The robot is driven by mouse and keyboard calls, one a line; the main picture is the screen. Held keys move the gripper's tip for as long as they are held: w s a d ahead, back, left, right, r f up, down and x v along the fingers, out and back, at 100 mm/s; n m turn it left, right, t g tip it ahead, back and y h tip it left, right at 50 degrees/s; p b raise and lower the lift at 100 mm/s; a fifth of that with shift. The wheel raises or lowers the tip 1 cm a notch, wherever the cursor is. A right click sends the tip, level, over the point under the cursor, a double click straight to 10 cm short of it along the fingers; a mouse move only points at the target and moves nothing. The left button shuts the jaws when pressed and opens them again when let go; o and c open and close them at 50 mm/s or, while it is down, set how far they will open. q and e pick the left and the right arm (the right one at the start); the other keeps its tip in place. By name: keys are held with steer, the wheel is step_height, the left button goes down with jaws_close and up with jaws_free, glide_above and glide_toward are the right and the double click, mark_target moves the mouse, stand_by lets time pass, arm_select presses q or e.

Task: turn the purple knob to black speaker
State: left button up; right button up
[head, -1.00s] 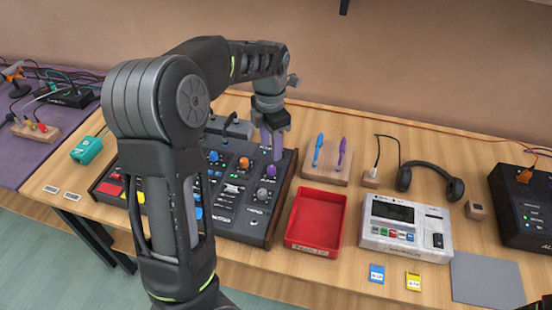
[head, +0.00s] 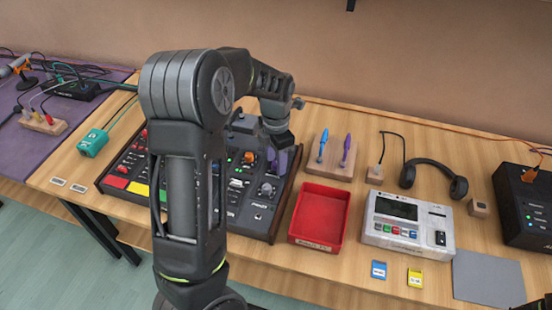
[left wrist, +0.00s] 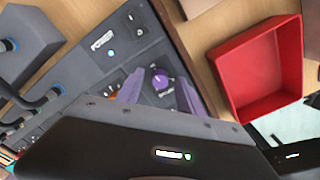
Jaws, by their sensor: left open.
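The purple knob (left wrist: 162,80) sits on the dark mixer panel (left wrist: 125,35) in the left wrist view, with a pale mark on it. My left gripper (left wrist: 160,90) is open, with one purple finger on each side of the knob. I cannot tell whether the fingers touch it. In the head view my left gripper (head: 278,160) points down over the right part of the mixer (head: 258,217), and its fingers hide the purple knob. I cannot tell which thing, if any, is the black speaker. My right gripper does not show clearly.
A red tray (head: 319,247) stands right of the mixer, with a wooden block (head: 325,173) holding two pens behind it. Further right are a pale device (head: 408,246), headphones (head: 452,186) and a black box (head: 528,210). My left arm covers the mixer's middle.

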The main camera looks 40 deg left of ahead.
arm_select(q)
steer(key=shift+c, duration=0.3)
jaws_close()
steer(key=shift+m, duration=0.4)
steer(key=m, duration=0.5)
steer(key=m+b, duration=0.1)
steer(key=m, duration=0.5)
steer(key=m+b, duration=0.1)
steer(key=m, duration=0.6)
steer(key=shift+m, duration=0.3)
steer(key=m, duration=0.3)
steer(key=shift+m, duration=0.4)
steer(key=shift+m+b, duration=0.35)
steer(key=shift+m, duration=1.55)
